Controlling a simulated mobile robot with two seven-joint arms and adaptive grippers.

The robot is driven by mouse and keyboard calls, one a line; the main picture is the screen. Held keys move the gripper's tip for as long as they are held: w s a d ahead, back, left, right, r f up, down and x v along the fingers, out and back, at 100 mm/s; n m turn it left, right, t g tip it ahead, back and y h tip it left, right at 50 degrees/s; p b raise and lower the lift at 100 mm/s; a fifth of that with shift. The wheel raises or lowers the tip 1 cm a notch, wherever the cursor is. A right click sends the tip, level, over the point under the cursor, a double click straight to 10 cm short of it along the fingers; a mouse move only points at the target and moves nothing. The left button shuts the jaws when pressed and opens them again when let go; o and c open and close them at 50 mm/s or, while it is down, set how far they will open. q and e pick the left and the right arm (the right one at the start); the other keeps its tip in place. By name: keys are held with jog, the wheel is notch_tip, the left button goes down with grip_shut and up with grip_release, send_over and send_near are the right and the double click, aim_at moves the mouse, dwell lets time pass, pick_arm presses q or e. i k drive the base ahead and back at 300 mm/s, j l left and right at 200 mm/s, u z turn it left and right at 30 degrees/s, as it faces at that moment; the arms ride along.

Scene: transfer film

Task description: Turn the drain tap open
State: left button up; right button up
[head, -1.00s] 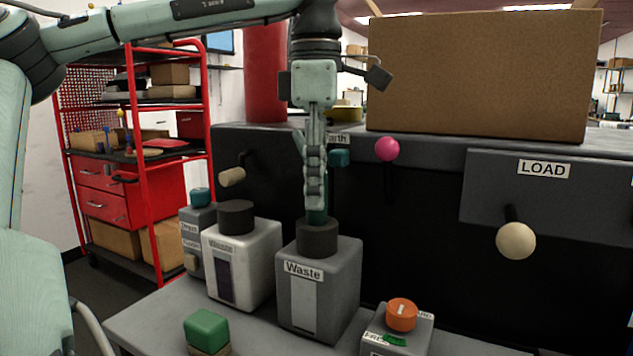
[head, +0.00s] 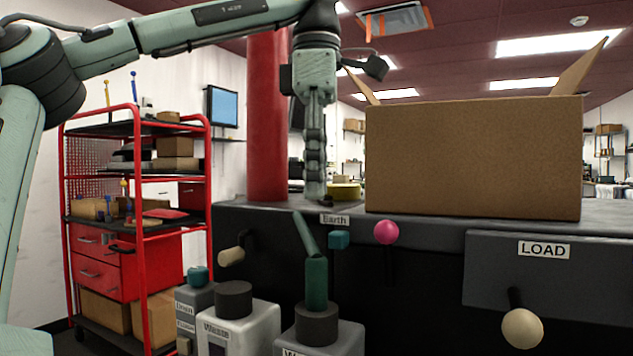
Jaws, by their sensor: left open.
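A teal spout with a slanted lever handle (head: 307,235), which looks like the drain tap, stands at the front of the dark machine. Its lower pipe (head: 317,284) points down at the black cap of the grey waste container (head: 322,338). The handle leans up and to the left. My left gripper (head: 316,196) points down above the tap, clear of it in the picture. Its fingers show nearly edge-on; it is open, with nothing visible in it. My right gripper is not in view.
A white container (head: 238,332) and a small grey box with a teal knob (head: 197,274) stand left of the waste container. An open cardboard box (head: 473,157) sits on the machine top. A pink knob (head: 386,232) and LOAD panel (head: 560,275) are right.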

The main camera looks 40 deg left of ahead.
aim_at(196, 276)
jog(key=k+j, duration=1.05)
jog(key=k, duration=0.25)
